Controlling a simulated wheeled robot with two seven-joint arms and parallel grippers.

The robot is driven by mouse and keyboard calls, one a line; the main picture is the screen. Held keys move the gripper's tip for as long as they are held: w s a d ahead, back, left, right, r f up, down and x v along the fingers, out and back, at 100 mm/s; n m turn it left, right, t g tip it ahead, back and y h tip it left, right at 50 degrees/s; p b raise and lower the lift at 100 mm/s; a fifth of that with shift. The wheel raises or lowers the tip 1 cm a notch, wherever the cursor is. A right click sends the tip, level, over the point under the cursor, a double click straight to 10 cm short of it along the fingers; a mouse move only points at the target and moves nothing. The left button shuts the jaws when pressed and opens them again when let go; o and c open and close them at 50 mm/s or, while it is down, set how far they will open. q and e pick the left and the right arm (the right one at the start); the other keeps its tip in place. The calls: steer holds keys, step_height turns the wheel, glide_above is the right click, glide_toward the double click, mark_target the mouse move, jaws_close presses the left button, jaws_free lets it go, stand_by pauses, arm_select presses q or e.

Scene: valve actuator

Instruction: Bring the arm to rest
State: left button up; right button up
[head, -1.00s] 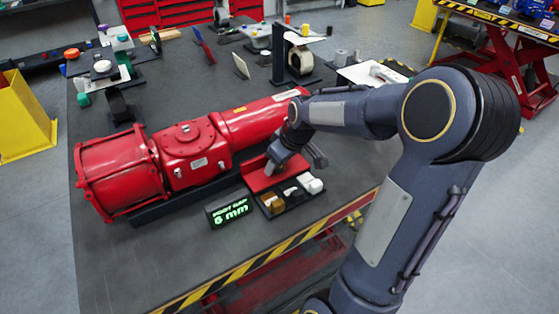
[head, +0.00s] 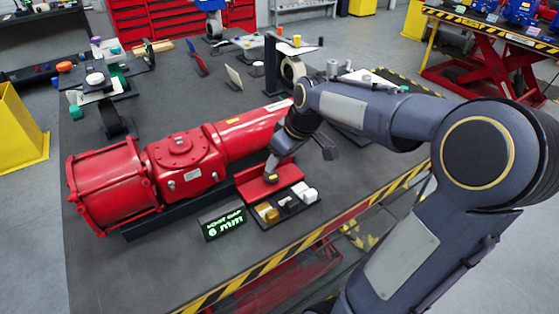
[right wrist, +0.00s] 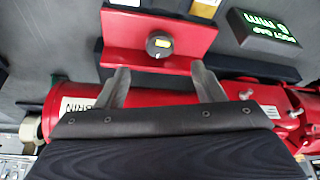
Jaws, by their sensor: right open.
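My right gripper (head: 300,160) is open and empty beside the red valve actuator (head: 185,175), above the red bracket (head: 250,187). In the right wrist view, its two fingers (right wrist: 160,70) are spread, with nothing between them. A black round knob with a yellow mark (right wrist: 159,44) sits on the red bracket (right wrist: 120,30), just beyond the fingertips and apart from them. In the head view the knob (head: 271,178) shows just below one finger. My left gripper is not in view.
A black tray with small white and brown blocks (head: 284,217) lies in front of the bracket. A sign reading 6 mm (head: 223,224) stands beside it. A black stand with a roll (head: 270,70) is behind. The table's front left (head: 130,275) is clear.

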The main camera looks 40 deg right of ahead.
stand_by(0.5)
steer(key=s+a+f+m+t+y, duration=0.1)
steer(key=s+a+f+m+y, duration=0.1)
steer(key=s+a, duration=1.4)
steer(key=shift+s+a+f+m+y, duration=0.25)
steer(key=shift+s+m+y, duration=0.3)
steer(key=shift+m, duration=0.35)
